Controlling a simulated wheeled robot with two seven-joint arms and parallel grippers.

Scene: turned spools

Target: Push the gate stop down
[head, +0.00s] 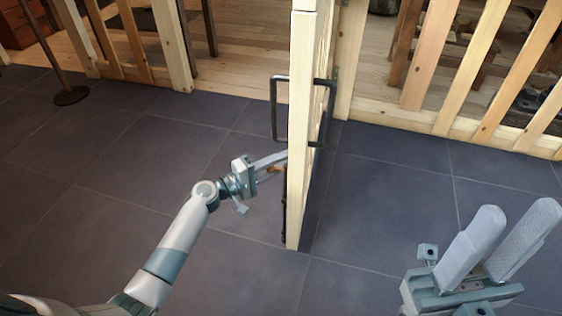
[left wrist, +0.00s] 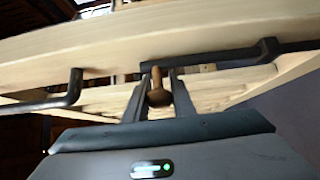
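The wooden gate (head: 301,130) stands nearly edge-on in the middle of the head view. Low on its left face is a dark upright strip (head: 284,210), perhaps part of the gate stop; its lower end is hard to make out. My left gripper (head: 276,163) is at the gate's left face, below the handle. My right gripper (head: 507,238) is open and empty at the lower right, away from the gate.
A slatted wooden fence (head: 450,75) runs behind. A post on a round base (head: 71,95) stands far left. The tiled floor (head: 385,215) right of the gate is clear.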

